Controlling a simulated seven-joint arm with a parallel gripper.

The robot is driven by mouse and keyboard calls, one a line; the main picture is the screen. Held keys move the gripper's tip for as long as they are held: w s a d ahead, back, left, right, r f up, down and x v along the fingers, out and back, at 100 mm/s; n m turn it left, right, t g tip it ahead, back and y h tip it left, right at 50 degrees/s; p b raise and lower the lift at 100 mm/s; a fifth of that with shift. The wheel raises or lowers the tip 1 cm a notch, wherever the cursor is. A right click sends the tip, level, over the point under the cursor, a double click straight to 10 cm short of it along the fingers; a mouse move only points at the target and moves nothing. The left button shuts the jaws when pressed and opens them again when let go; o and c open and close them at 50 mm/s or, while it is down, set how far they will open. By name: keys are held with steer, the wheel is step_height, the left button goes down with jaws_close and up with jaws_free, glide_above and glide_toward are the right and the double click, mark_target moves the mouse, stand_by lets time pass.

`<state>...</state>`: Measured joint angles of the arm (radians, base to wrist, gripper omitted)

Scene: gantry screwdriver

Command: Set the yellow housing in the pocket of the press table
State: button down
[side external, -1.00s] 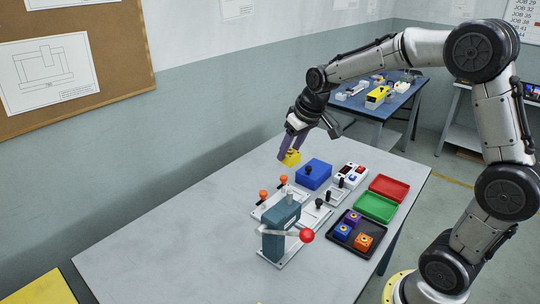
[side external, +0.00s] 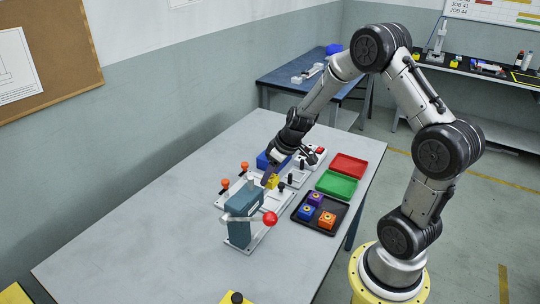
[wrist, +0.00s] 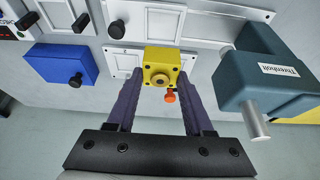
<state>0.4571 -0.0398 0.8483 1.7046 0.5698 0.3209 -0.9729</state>
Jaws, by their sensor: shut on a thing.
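The yellow housing (side external: 272,181) is held between the two purple fingers of my gripper (side external: 269,175). In the wrist view, the housing (wrist: 161,62) shows a round hole in its face, and the fingers (wrist: 160,80) close on its two sides. The teal press (side external: 242,212) with a red lever ball stands just in front of the gripper; it also shows at the right in the wrist view (wrist: 268,75). Pale fixture plates (wrist: 119,62) lie behind the housing. I cannot make out the press table's pocket clearly, and cannot tell whether the housing touches anything.
Orange-knobbed clamps (side external: 225,184) stand left of the gripper. A blue block (wrist: 62,63) with a black knob is close by. A black tray (side external: 313,228) holds purple, blue and orange housings; green (side external: 337,185) and red (side external: 349,166) trays lie behind it. The table's left side is clear.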

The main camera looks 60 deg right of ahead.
steer(key=shift+f, duration=3.3)
steer(key=shift+f, duration=0.7)
jaws_free()
stand_by(0.4)
steer(key=shift+r, duration=4)
